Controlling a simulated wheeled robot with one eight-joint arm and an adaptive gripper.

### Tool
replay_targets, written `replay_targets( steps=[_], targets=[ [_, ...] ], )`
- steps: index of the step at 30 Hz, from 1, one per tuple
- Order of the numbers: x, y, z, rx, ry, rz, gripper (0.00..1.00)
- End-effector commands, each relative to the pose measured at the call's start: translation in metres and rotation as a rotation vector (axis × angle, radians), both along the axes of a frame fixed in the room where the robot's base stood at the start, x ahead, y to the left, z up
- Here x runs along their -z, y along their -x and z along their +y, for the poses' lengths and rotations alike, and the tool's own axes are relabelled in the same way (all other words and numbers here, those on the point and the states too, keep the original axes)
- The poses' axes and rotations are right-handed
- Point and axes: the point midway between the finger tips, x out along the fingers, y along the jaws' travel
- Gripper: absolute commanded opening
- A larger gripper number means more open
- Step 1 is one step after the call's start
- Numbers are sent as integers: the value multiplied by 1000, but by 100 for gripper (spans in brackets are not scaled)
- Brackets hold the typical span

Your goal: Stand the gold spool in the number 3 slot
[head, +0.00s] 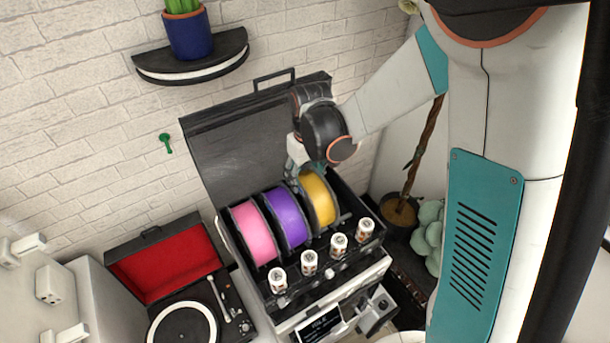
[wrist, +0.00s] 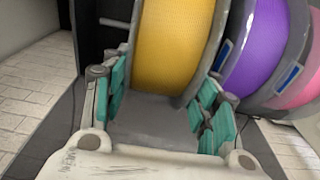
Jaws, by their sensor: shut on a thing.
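The gold spool (head: 319,201) stands upright in the open dark case, right of the purple spool (head: 285,217) and the pink spool (head: 254,234). My gripper (head: 303,180) reaches it from above and behind. In the wrist view the gold spool (wrist: 166,45) is between my gripper's teal finger pads (wrist: 168,80), which are shut on it. It lines up roughly with the third white label drum (head: 338,243) from the left. Its lower edge is hidden, so I cannot tell whether it rests on the slot floor. The label digits are too small to read.
The case's raised lid (head: 235,150) stands behind the spools. Room shows in the case at the far right, near the last drum (head: 364,229). A turntable (head: 183,325) with a red lid is at left. A shelf with a plant pot (head: 187,34) is above.

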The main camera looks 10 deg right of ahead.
Motion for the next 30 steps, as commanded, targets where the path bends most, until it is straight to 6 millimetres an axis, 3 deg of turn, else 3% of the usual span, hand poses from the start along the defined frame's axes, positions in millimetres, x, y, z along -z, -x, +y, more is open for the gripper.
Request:
replay_targets(
  steps=[26, 27, 30],
  targets=[
    [16, 0, 0, 0, 0, 0, 0],
    [16, 0, 0, 0, 0, 0, 62],
    [15, 0, 0, 0, 0, 0, 62]
  ],
)
